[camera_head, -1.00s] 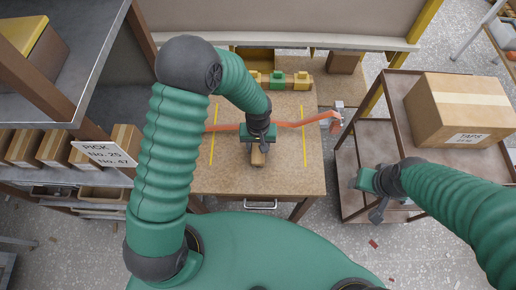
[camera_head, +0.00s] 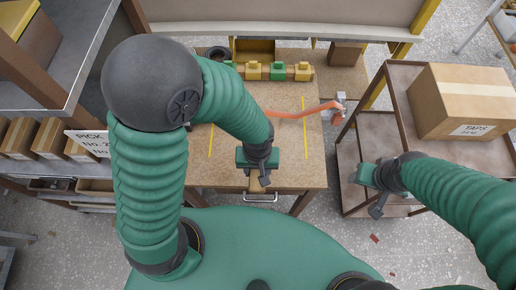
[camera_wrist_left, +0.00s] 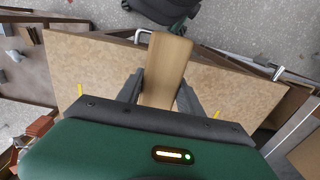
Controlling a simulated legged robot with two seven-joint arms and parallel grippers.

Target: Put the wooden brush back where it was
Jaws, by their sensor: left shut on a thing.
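My left gripper (camera_head: 262,180) is shut on the wooden brush (camera_head: 255,185), above the front edge of the workbench (camera_head: 235,165). In the left wrist view the brush (camera_wrist_left: 167,65) is a flat, pale wooden block between the two dark fingers (camera_wrist_left: 160,92). It points away from the gripper, past the bench edge. Bristles do not show. My right gripper (camera_head: 377,200) hangs over the brown trolley at the right. Its fingers are too small to tell open from shut.
A cardboard box (camera_head: 465,100) sits on the trolley (camera_head: 375,140). Shelves with boxes (camera_head: 50,137) stand left.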

